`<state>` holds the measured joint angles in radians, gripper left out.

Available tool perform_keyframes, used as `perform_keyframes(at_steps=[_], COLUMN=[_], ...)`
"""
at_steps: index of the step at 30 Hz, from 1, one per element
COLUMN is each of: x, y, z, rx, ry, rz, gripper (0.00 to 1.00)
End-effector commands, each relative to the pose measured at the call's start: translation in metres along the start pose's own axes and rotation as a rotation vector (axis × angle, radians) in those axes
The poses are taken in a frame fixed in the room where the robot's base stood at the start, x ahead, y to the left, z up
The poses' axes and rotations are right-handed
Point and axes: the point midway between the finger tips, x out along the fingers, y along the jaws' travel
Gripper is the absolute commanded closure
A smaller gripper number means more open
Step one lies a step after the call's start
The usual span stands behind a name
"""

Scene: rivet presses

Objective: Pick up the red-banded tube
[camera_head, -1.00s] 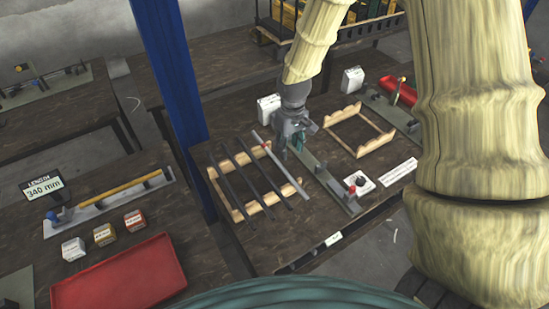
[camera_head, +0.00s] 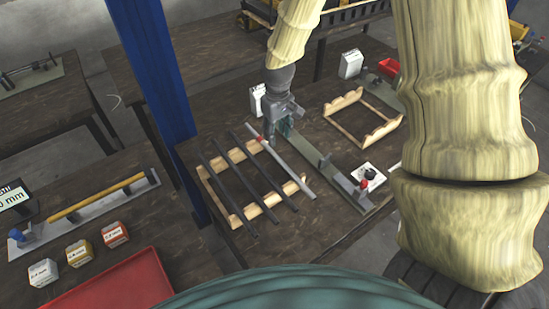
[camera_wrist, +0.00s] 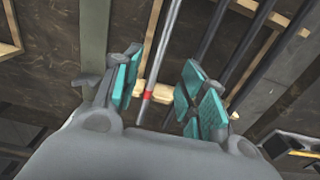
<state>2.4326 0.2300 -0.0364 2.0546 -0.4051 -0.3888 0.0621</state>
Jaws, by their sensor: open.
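The red-banded tube (camera_head: 290,168) is a light grey rod lying across a wooden rack (camera_head: 265,209), to the right of several dark tubes (camera_head: 240,178). Its red band is near its far end. My gripper (camera_head: 280,127) is above the table near the tube's far end. In the wrist view my gripper (camera_wrist: 158,95) is open, its teal pads on either side of the tube and apart from it.
A grey-green flat fixture (camera_head: 328,167) lies right of the tube. An empty wooden rack (camera_head: 338,127) and a white box with a red button (camera_head: 368,178) are further right. A blue post (camera_head: 155,90) stands at left. A red tray (camera_head: 120,285) is at front left.

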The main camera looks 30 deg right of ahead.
Motion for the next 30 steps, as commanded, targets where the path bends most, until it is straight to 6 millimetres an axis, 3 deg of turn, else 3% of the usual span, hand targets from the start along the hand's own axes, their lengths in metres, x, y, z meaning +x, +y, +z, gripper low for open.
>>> perform_keyframes(at_steps=[10,22,30], x=[0.037,0.054,0.077], y=[0.0,-0.002,-0.004], z=[0.001,0.0,0.001], rx=[0.0,-0.002,-0.003], ry=[-0.003,-0.002,-0.002], rz=[0.0,0.0,0.0], gripper=[0.58,0.58,0.58])
